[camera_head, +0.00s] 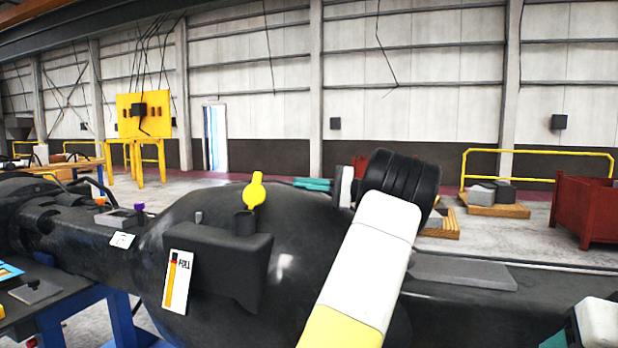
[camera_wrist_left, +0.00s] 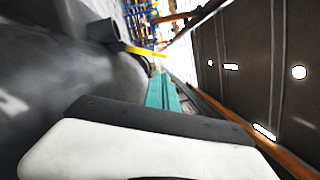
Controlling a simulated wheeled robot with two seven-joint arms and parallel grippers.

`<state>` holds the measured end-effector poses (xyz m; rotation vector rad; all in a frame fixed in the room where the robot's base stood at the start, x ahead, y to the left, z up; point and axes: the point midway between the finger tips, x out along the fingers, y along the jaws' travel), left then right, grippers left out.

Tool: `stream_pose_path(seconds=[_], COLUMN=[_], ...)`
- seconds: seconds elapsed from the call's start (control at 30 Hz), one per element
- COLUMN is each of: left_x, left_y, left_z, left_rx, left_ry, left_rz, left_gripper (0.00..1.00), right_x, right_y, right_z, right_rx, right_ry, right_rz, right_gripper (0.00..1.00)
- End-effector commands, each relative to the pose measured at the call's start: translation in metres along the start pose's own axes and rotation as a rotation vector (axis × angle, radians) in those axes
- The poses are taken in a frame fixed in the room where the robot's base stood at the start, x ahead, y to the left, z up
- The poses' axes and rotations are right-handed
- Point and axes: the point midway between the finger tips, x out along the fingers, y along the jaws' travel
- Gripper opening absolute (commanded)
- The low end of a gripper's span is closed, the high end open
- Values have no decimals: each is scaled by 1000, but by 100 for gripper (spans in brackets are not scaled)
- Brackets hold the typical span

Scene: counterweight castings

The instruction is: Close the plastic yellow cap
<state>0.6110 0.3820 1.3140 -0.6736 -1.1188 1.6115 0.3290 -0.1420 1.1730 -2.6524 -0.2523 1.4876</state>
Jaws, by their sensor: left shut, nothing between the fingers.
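The yellow plastic cap (camera_head: 254,190) stands upright and open beside a short dark filler neck (camera_head: 244,223) on top of the large black casting (camera_head: 215,215). In the left wrist view the yellow cap (camera_wrist_left: 145,51) sticks out sideways from the dark neck (camera_wrist_left: 103,30). My left gripper (camera_head: 296,183) has teal fingers, shut and empty, to the right of the cap and apart from it. The fingers also show in the left wrist view (camera_wrist_left: 160,75), pointing toward the cap's side.
A white label (camera_head: 178,280) is on the casting's front block. A grey flat pad (camera_head: 462,271) lies on the black body at right. A red bin (camera_head: 588,210) and yellow railing (camera_head: 540,152) stand behind. The space above the cap is clear.

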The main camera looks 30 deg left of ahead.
Motion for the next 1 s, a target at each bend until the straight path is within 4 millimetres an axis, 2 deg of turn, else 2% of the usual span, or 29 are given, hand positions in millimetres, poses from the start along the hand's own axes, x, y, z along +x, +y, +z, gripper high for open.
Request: stream_pose_path(seconds=[0.17,0.5,0.7,1.0], left_x=[7,65,91,100], left_y=[-1,-1,-1,-1], left_z=[0,1,0,0], left_rx=[-2,-1,-1,-2], left_ry=[-4,-4,-3,-1], left_rz=[-4,-3,-4,-4], left_gripper=[0,0,0,0], right_x=[0,0,0,0], right_y=[0,0,0,0], right_z=[0,0,0,0], right_rx=[0,0,0,0], right_ry=[0,0,0,0], right_rz=[0,0,0,0], right_gripper=[58,58,58,58])
